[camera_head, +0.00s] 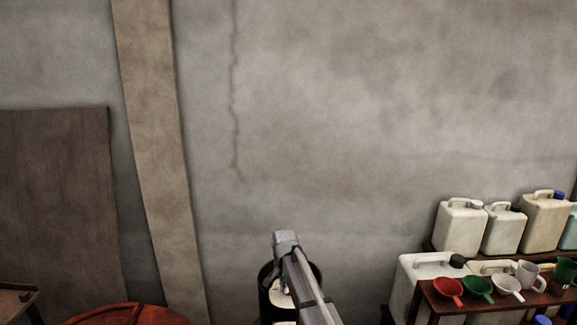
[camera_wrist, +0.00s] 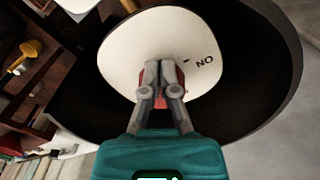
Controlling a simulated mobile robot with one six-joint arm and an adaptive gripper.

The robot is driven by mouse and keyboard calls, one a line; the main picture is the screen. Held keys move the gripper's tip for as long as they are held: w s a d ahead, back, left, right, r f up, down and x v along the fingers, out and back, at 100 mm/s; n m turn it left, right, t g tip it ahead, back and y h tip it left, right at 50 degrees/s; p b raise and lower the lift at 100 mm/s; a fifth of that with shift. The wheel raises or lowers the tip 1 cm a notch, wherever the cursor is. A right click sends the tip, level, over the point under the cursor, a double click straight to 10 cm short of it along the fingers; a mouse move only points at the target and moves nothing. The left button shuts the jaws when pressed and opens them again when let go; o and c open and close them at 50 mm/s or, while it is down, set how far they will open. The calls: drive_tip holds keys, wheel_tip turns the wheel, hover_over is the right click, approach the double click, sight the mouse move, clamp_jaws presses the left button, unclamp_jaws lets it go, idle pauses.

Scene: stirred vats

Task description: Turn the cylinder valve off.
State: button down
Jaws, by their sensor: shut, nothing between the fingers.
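My gripper (camera_wrist: 160,70) is shut and empty in the wrist view, its fingertips over a white round plate (camera_wrist: 230,35). The plate carries a dash and letters that read NO, or ON upside down. A red part (camera_wrist: 161,100) shows between and behind the fingers, perhaps the valve handle; they hide much of it, and I cannot tell whether they touch it. A dark round body (camera_wrist: 75,100) surrounds the plate.
In the head view, white jugs (camera_head: 460,228) and a shelf with red (camera_head: 448,290), green (camera_head: 477,288) and white scoops stand at the right. A red round top (camera_head: 100,316) is at the lower left. A bare wall is behind. In the wrist view, a yellow scoop (camera_wrist: 30,48) is at the left.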

drive_tip(key=shift+w+a, duration=0.5)
drive_tip(key=shift+a, duration=0.1)
idle(0.7)
drive_tip(key=shift+s+a, duration=0.25)
drive_tip(key=shift+a, duration=0.05)
idle(0.6)
wheel_tip(320, 180, up, 6)
drive_tip(key=p, duration=0.6)
idle(0.3)
drive_tip(key=shift+s+d+r+p, duration=0.15)
drive_tip(key=shift+s+d, duration=0.1)
drive_tip(key=shift+d, duration=0.3)
drive_tip(key=shift+s+d+r+p, duration=0.2)
drive_tip(key=shift+s+d, duration=0.05)
drive_tip(key=shift+d, duration=0.25)
drive_tip(key=shift+s+d+r+p, duration=0.15)
drive_tip(key=shift+s+d, duration=0.1)
drive_tip(key=shift+d, duration=0.3)
drive_tip(key=shift+f, duration=0.15)
wheel_tip(320, 180, down, 7)
drive_tip(key=b, duration=0.7)
